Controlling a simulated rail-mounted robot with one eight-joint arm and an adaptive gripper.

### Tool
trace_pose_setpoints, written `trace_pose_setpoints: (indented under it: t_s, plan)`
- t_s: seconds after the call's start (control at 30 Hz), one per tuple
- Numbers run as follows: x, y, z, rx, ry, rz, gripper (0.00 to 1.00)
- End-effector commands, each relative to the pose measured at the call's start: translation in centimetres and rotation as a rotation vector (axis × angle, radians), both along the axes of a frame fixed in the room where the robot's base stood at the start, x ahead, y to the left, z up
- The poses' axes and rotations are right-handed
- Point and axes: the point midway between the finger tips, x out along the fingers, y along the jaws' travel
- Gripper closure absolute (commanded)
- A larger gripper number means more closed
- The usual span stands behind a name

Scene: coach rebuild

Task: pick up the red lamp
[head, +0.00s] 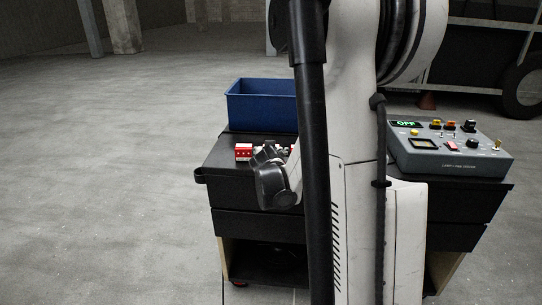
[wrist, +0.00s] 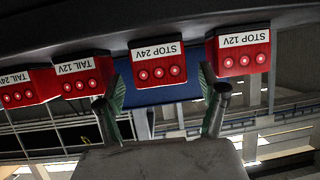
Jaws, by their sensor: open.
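Several red lamps with white labels hang upside down in the wrist view, in a row along a dark surface. They read STOP 12V (wrist: 241,59), STOP 24V (wrist: 157,69), TAIL 12V (wrist: 82,76) and TAIL 24V (wrist: 17,94). My gripper (wrist: 161,90) is open, its two fingers apart, with the STOP 24V lamp beyond and between the fingertips. I cannot tell whether they touch it. In the head view one red lamp (head: 244,152) shows left of my gripper on the black cart top; my arm hides most of the row.
A blue bin (head: 258,103) stands at the back of the black cart (head: 225,158). A grey lamp test box (head: 450,157) with a lit green OFF display, buttons and knobs stands on the right side. Open concrete floor lies left of the cart.

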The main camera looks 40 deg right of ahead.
Motion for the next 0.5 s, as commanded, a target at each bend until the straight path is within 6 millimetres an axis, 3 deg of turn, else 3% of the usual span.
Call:
trace_pose_setpoints:
  t_s: [0.17, 0.4, 0.5]
  plan:
    - [1.7, -1.5, -1.0, 0.0, 0.0, 0.0, 0.27]
    - [1.9, -1.7, -1.0, 0.0, 0.0, 0.001, 0.27]
    - [1.9, -1.7, -1.0, 0.0, 0.0, 0.001, 0.38]
